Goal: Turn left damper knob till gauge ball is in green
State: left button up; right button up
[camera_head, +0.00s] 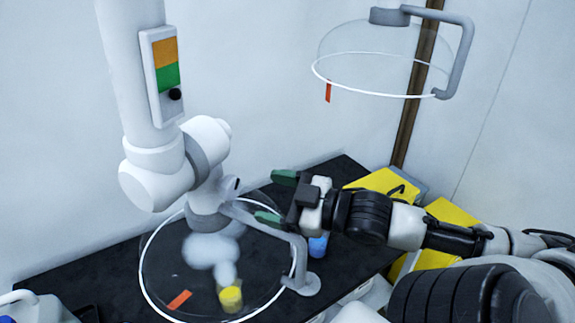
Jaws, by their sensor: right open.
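The gauge (167,66) is a white plate on the left white duct, with an orange band above a green band. Its black ball (175,94) sits at the bottom edge of the green, mostly below it. A small grey knob-like piece (231,186) sticks out on the right of the duct's lower joint; I take it for the left damper knob. My right gripper (277,198) comes in from the right, with green-tipped fingers apart, empty. It is right of the knob, with a gap between them in the picture. My left gripper is not in view.
A clear hood with a white rim (141,270) and grey handle (297,258) hangs under the left duct. White vapour and a yellow container (230,298) show through it. A blue container (318,246) stands on the black bench (100,270). A second hood (375,52) hangs upper right.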

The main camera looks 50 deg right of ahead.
jog(key=shift+v, duration=1.2)
